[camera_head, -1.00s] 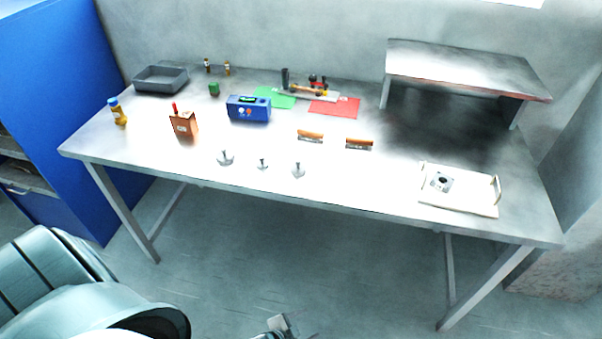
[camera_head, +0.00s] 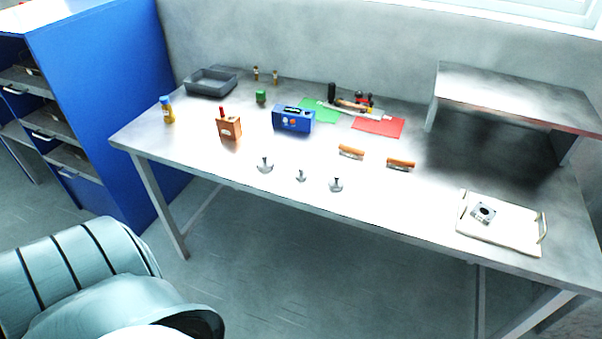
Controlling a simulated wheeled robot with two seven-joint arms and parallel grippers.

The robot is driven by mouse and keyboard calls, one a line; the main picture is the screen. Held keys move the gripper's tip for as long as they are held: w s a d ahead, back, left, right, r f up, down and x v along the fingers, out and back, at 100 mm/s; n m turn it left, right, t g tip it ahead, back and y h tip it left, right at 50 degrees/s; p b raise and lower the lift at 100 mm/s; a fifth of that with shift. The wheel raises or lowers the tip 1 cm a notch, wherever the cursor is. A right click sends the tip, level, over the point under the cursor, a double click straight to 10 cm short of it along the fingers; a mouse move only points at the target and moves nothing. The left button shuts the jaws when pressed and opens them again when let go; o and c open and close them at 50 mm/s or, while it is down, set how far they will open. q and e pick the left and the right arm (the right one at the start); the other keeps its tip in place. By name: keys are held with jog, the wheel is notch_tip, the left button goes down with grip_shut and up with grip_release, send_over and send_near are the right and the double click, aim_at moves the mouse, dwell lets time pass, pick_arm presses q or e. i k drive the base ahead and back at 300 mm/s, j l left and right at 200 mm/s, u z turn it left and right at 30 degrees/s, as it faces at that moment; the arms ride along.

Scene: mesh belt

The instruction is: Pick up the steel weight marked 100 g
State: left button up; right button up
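Three steel weights with knobs stand in a row near the front edge of the table. The left weight (camera_head: 265,166) and the right weight (camera_head: 336,186) look larger than the middle weight (camera_head: 300,176). Their markings are too small to read, so I cannot tell which is the 100 g one. My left arm shows at the lower left, well in front of the table, but neither gripper is in view. Nothing touches the weights.
Behind the weights are a blue device (camera_head: 293,120), a wooden box (camera_head: 229,128) and two wooden-handled tools (camera_head: 351,152) (camera_head: 401,164). A blue cabinet (camera_head: 105,110) stands left of the table.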

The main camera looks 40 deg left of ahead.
aim_at(300, 175)
jog(key=i+j, duration=0.1)
jog(key=i, duration=0.55)
jog(key=i+j, duration=0.15)
jog(key=i, duration=0.55)
jog(key=u, duration=2.1)
jog(key=k+j+z, duration=0.1)
jog(key=j+z, duration=0.2)
jog(key=k+j+z, duration=0.15)
jog(key=j+z, duration=0.2)
jog(key=j, duration=0.1)
